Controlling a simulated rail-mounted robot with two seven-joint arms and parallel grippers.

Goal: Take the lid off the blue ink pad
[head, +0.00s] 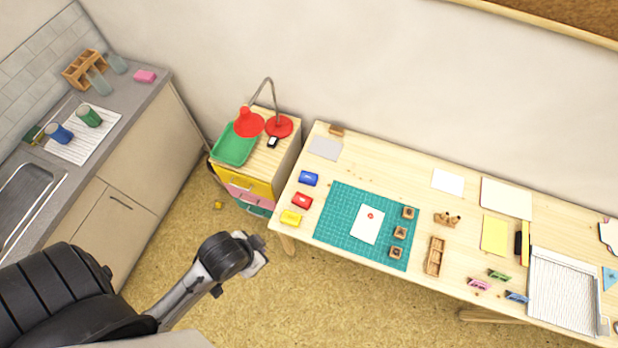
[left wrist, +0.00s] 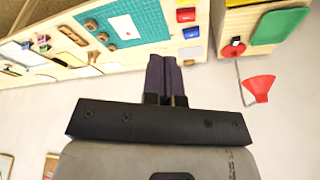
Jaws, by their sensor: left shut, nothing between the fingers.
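The blue ink pad (head: 308,179) lies near the left end of the wooden table, behind the red ink pad (head: 302,200) and the yellow ink pad (head: 290,217). Its top looks solid blue with a small pale mark; a separate lid edge is too small to make out. The blue pad also shows in the left wrist view (left wrist: 191,33), just beyond my fingertips. My left gripper (head: 262,251) is shut and empty, apart from the pads and off the table's left front corner. Its fingers (left wrist: 165,60) are together in the left wrist view. My right gripper is not in view.
A green cutting mat (head: 333,233) with a white card (head: 367,224) and several wooden stamps lies right of the pads. A grey sheet (head: 324,148) lies behind them.

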